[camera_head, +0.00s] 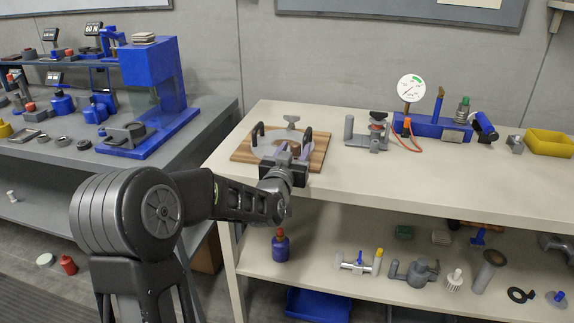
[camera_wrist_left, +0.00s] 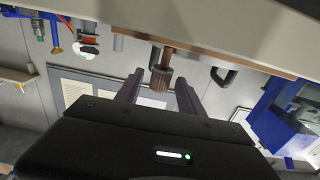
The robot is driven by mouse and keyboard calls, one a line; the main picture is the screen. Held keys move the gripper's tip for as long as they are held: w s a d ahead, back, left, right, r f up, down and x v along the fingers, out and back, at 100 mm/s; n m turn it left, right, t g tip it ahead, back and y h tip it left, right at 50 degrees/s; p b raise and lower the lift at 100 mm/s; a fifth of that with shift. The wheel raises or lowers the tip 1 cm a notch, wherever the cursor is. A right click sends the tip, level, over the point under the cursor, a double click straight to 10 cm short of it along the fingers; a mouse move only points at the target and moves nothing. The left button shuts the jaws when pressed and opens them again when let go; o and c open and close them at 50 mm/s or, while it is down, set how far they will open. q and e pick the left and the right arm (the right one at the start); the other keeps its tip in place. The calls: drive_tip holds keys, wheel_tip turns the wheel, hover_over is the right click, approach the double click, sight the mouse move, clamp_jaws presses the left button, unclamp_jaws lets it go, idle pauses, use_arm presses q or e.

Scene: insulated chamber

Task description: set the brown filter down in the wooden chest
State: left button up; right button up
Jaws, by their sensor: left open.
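A brown ribbed cylinder, which looks like the brown filter (camera_wrist_left: 162,72), shows between the two fingers of my left gripper (camera_wrist_left: 158,88) in the left wrist view. The fingers are apart, with a gap on each side of it. In the head view my left gripper (camera_head: 294,158) is over the front of a flat wooden board (camera_head: 243,151) on the pale bench. A bit of brown (camera_head: 295,148) shows between the fingers there. The board bears a silver round plate and dark upright handles. I cannot make out a wooden chest for certain. My right gripper is not in view.
A grey clamp fixture (camera_head: 366,137), a blue gauge stand (camera_head: 430,127) and a yellow bin (camera_head: 548,142) stand along the bench. A blue press (camera_head: 158,80) stands on the grey bench at left. The shelf below holds several parts. The bench front at right is clear.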

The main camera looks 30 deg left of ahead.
use_arm(q)
drive_tip(key=v, duration=1)
drive_tip(key=shift+s, duration=0.35)
drive_tip(key=shift+d, duration=0.1)
drive_tip(key=s+d+f+m+g+h, duration=0.1)
drive_tip(key=d+f+g+h, duration=0.15)
drive_tip(key=d+f, duration=0.55)
drive_tip(key=s+d+f+g+h, duration=0.2)
drive_tip(key=d+f+g, duration=0.1)
drive_tip(key=f, duration=0.9)
drive_tip(key=s+d+f+m+g+h, duration=0.1)
drive_tip(key=d+f+g+h, duration=0.1)
drive_tip(key=d+f, duration=0.65)
drive_tip(key=s+d+f+g+h, duration=0.1)
drive_tip(key=s+d+f+g, duration=0.3)
drive_tip(key=s+f, duration=0.5)
drive_tip(key=s+d+f+g+h, duration=0.2)
drive_tip(key=s+d+f+g, duration=0.3)
drive_tip(key=s, duration=0.9)
drive_tip(key=d+f, duration=0.3)
drive_tip(key=f, duration=0.2)
drive_tip(key=shift+s+d, duration=0.2)
drive_tip(key=shift+d, duration=0.2)
drive_tip(key=shift+o, duration=0.5)
drive_tip(key=shift+h, duration=0.25)
